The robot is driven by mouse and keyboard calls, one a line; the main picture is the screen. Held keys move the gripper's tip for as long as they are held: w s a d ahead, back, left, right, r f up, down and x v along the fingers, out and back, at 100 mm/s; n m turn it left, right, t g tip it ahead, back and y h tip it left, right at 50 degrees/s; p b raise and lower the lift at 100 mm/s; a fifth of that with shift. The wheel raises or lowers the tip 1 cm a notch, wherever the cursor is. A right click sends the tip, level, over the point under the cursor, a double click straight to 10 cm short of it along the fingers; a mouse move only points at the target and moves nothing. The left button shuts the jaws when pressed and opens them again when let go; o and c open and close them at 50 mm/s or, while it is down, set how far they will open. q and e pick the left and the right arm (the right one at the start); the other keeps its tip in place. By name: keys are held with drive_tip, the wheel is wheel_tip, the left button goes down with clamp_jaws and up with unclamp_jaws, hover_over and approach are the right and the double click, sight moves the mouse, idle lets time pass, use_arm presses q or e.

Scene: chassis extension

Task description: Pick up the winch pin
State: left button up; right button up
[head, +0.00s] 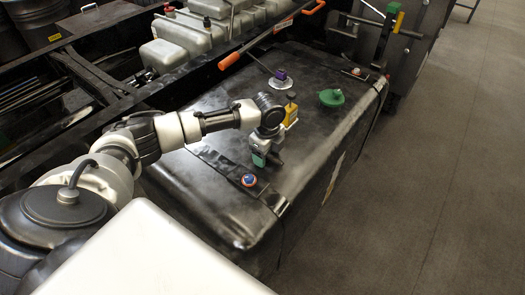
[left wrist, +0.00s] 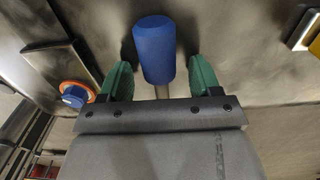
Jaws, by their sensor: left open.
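My left gripper (head: 265,160) hangs low over the black tank (head: 215,205) in the head view. In the left wrist view its two green fingers (left wrist: 160,80) are spread apart. A blue cylinder (left wrist: 154,50) on a thin metal shaft, which looks like the winch pin, shows between the fingers with a gap on each side. The lower end of the shaft is hidden behind the gripper body. I cannot make out the blue cylinder in the head view, where the gripper covers that spot. My right gripper is not in view.
A blue and orange knob (head: 249,180) sits on a strap close by; it also shows in the left wrist view (left wrist: 75,94). A yellow block (head: 291,112), a green cap (head: 331,98) and a purple-topped part (head: 281,76) stand farther back.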

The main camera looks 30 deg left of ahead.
use_arm(q)
drive_tip(key=c, duration=1.1)
drive_tip(key=shift+r, duration=0.1)
